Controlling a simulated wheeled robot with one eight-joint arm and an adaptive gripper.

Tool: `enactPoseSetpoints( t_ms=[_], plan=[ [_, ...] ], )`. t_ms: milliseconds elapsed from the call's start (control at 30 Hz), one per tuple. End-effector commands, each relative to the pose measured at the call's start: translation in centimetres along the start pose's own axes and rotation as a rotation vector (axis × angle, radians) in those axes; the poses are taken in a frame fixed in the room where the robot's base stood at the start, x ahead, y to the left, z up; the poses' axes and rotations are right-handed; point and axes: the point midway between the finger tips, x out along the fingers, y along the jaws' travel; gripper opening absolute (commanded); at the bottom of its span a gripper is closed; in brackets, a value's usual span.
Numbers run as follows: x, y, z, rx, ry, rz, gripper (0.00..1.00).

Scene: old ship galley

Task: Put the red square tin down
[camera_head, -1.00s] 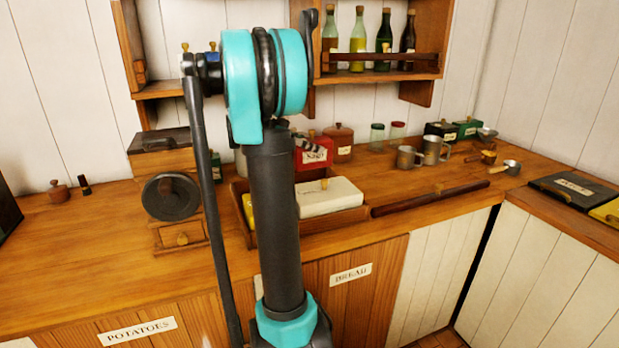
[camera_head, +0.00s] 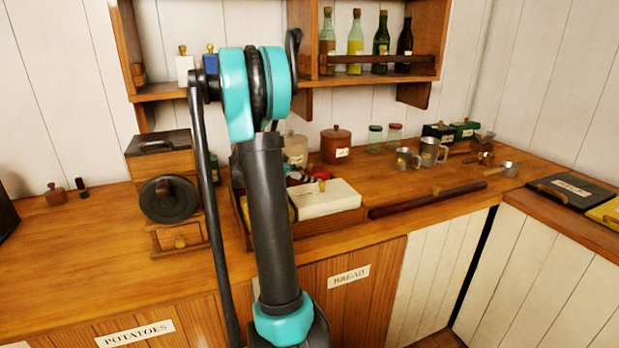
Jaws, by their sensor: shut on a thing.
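The red square tin (camera_head: 320,174) shows only as a small red patch, just behind the white box in the wooden tray, right of my arm. Most of it is hidden by my arm and the white box, so I cannot tell whether it touches the tray or counter. My gripper (camera_head: 302,179) shows only as small dark parts at the tin, mostly hidden behind my arm. It is shut on the tin.
The wooden tray (camera_head: 322,222) holds a white box (camera_head: 325,198). Behind stand a cream canister (camera_head: 296,149) and a brown canister (camera_head: 336,146). The counter at left (camera_head: 75,250) is clear.

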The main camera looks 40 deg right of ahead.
Motion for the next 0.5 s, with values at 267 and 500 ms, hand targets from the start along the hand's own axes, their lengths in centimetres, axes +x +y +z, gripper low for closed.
enactPoseSetpoints(
  t_ms=[267, 500],
  plan=[
    [0.06, -0.01, 0.12, 0.0, 0.0, 0.0, 0.7],
    [0.05, -0.01, 0.11, 0.0, 0.0, 0.0, 0.72]
  ],
)
